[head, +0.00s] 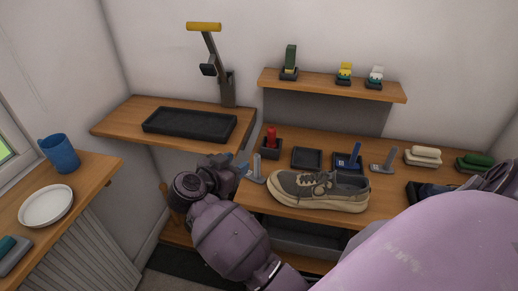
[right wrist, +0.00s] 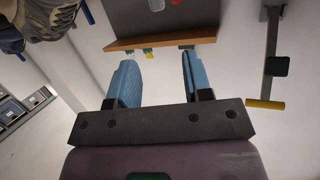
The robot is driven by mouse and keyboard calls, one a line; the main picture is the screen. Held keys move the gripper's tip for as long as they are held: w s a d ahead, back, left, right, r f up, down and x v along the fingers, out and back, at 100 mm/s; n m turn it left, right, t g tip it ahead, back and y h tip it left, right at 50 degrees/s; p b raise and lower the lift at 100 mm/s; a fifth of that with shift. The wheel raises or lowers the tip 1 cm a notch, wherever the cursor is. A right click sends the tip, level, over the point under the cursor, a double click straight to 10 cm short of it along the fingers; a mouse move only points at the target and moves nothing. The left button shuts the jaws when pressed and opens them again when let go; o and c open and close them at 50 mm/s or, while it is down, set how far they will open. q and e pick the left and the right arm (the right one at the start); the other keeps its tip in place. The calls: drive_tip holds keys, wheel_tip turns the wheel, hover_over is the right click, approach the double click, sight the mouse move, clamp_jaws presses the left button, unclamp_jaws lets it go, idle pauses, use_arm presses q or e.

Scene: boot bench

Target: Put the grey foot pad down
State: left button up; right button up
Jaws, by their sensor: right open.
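I cannot tell for sure which is the grey foot pad. My left gripper is not in view.
A grey shoe (head: 318,190) lies on the bench (head: 290,205) beside a red-handled item (head: 271,138) and a small black tray (head: 307,158). A larger black tray (head: 190,124) sits on the left shelf below a yellow-handled lever (head: 204,27). A wall shelf (head: 330,86) is above.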

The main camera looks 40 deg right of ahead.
drive_tip(key=s+d+r+t+h, duration=0.2)
drive_tip(key=d+t+h, duration=0.1)
drive_tip(key=t, duration=0.3)
drive_tip(key=s+a+f+n+t+y, duration=0.3)
drive_tip(key=f+n+t+y, duration=0.15)
drive_tip(key=n+y, duration=0.35)
drive_tip(key=s+a+f+n+t+y, duration=0.3)
drive_tip(key=s+f+n+t+y, duration=0.15)
drive_tip(key=n+y, duration=0.4)
drive_tip(key=s+d+f+g, duration=0.3)
drive_tip(key=s+f+g, duration=0.5)
drive_tip(key=s+f, duration=0.2)
wheel_tip(320, 180, down, 3)
drive_tip(key=shift+r, duration=0.15)
drive_tip(key=shift+s+d+m, duration=0.15)
drive_tip(key=shift+d+m, duration=0.05)
drive_tip(key=shift+m, duration=0.15)
